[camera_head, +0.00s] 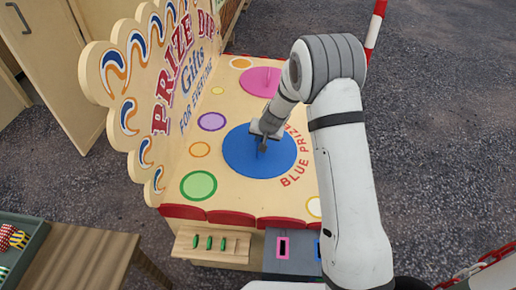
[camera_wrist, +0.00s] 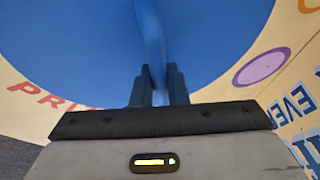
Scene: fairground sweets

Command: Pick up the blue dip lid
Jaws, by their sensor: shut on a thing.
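The blue dip lid (camera_head: 240,160) is a large round blue disc on the cream top of the prize dip stall. It lies flat there as far as I can tell. My gripper (camera_head: 264,143) is over the middle of the disc, pointing down. In the wrist view the blue lid (camera_wrist: 80,50) fills most of the picture, with an upright blue handle (camera_wrist: 150,40) at its centre. My gripper (camera_wrist: 158,85) is shut on this handle, one dark finger on each side. The fingers hide the handle's lower part.
A pink disc (camera_head: 262,82) lies farther back on the stall top. The upright "Prize Dip" sign (camera_head: 165,75) borders the left side. A wooden table (camera_head: 75,262) with a green tray (camera_head: 36,240) stands at lower left. Open gravel (camera_head: 440,130) lies to the right.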

